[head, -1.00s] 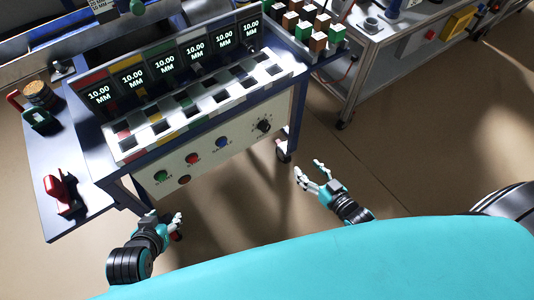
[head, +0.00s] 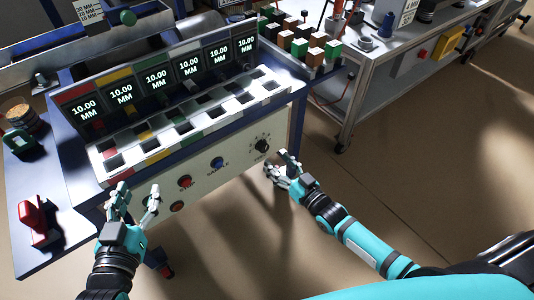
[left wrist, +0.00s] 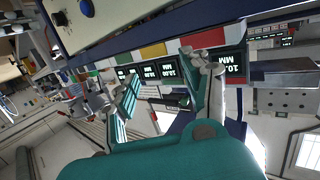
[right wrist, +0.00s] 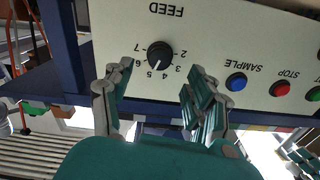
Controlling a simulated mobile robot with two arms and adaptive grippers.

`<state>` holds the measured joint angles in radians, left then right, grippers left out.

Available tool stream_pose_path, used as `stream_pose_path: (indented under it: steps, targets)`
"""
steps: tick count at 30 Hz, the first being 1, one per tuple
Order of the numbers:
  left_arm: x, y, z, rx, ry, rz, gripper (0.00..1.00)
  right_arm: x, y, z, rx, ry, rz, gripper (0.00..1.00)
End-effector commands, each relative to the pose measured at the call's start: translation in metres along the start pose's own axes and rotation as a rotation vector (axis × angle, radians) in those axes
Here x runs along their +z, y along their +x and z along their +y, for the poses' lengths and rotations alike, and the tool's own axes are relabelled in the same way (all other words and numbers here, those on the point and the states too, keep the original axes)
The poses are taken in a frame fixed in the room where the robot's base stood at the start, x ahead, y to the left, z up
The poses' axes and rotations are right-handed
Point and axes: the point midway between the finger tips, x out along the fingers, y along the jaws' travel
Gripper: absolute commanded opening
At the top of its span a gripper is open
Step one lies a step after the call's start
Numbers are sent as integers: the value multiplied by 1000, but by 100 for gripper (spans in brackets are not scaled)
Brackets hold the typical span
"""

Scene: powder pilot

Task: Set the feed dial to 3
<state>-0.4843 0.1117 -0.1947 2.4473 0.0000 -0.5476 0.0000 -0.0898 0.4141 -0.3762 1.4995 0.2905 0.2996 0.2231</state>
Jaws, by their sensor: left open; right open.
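The feed dial (head: 261,145) is a round black knob at the right end of the machine's white front panel. In the right wrist view the dial (right wrist: 160,54) appears upside down, with FEED lettering and numbers around it. Its white pointer aims down and slightly left, around 4 or 5; I cannot tell exactly which. My right gripper (head: 280,165) is open and empty, just right of and below the dial, apart from it. Its fingers (right wrist: 155,92) show either side below the dial. My left gripper (head: 138,195) is open and empty before the panel's left end.
A blue sample button (right wrist: 236,81) and red stop button (right wrist: 279,89) sit beside the dial. Displays reading 10.00 MM (head: 156,77) top the machine. A red-handled tool (head: 34,218) lies on the left shelf. A side bench (head: 380,45) stands right. Floor (head: 400,150) is clear there.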

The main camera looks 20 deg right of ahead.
Motion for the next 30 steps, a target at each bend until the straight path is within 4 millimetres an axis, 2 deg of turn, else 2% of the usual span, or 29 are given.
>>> stream_pose_path:
  steps: [1, 6, 12, 17, 24, 30]
  targets:
    - [-8, 2, 2, 4, -1, 59, 48, 1, 11, 0, 0, 0, 5, 57]
    - [-41, 1, 6, 15, -4, 245, 48, 1, 38, 0, -1, 0, 3, 57]
    - [-65, -5, 9, 22, -8, 382, 48, 0, 57, 0, 0, 0, 2, 57]
    - [-73, -8, 10, 24, -9, 424, 48, 0, 62, 0, 0, 0, 1, 57]
    - [-74, -8, 10, 24, -9, 427, 48, 0, 62, 0, 0, 0, 0, 57]
    - [-74, -8, 10, 24, -9, 426, 48, 0, 62, 0, 0, 0, 0, 32]
